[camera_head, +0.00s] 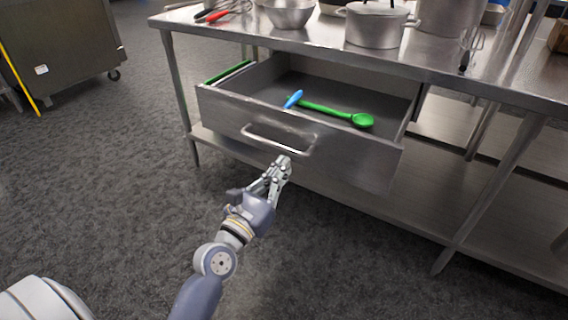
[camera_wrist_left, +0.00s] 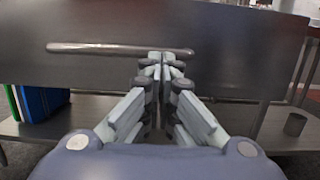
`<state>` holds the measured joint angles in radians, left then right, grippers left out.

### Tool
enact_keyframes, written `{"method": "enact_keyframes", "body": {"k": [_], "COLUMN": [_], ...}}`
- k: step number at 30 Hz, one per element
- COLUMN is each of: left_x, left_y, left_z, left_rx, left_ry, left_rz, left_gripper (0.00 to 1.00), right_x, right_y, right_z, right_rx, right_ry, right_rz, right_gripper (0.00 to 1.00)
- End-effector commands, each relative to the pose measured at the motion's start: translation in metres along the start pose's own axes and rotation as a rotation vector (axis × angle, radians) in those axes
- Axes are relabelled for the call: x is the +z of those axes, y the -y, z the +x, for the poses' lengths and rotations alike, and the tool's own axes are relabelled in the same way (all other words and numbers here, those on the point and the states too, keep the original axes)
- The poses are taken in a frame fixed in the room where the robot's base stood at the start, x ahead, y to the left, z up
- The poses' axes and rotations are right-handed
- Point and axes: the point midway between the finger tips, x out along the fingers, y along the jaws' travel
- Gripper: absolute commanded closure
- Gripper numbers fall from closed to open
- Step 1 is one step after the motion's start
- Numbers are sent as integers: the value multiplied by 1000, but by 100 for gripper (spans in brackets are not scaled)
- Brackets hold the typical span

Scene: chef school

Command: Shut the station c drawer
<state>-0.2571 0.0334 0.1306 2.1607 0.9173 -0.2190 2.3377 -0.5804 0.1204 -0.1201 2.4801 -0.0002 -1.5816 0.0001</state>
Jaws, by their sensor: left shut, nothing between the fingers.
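The steel drawer (camera_head: 340,155) under the table stands pulled open. A bar handle (camera_head: 262,141) runs across its front, and it also shows in the left wrist view (camera_wrist_left: 95,48). A green spoon (camera_head: 345,115) and a blue-handled utensil (camera_head: 293,99) lie inside the drawer. My left gripper (camera_head: 283,165) is shut and empty, just in front of the drawer front, near the right end of the handle. In the left wrist view the closed fingertips (camera_wrist_left: 168,58) overlap the handle's right part; I cannot tell whether they touch. My right gripper is not in view.
The steel table (camera_head: 440,60) carries a pot (camera_head: 377,27), a bowl (camera_head: 289,13) and a whisk (camera_head: 467,48). A lower shelf (camera_head: 425,205) and table legs stand below the drawer. A grey wheeled cabinet (camera_head: 60,45) stands at the far left. The carpet (camera_head: 110,190) at left is clear.

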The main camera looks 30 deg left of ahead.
Motion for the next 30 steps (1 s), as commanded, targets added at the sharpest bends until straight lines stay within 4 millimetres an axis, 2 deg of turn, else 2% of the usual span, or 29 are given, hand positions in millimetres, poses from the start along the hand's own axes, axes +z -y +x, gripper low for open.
{"method": "enact_keyframes", "body": {"k": [6, 22, 26, 30], "left_x": [0, -1, -2, -6], "left_y": [0, 0, 0, 0], "left_z": [15, 21, 35, 62], "left_rx": [1, 0, 0, 1], "left_ry": [1, 0, 1, 3], "left_rz": [0, 1, -1, -1], "left_gripper": [100, 100, 100, 100], "right_x": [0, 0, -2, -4], "right_y": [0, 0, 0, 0], "right_z": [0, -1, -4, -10], "right_rx": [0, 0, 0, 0], "right_ry": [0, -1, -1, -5], "right_rz": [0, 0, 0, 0], "right_gripper": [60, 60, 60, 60]}}
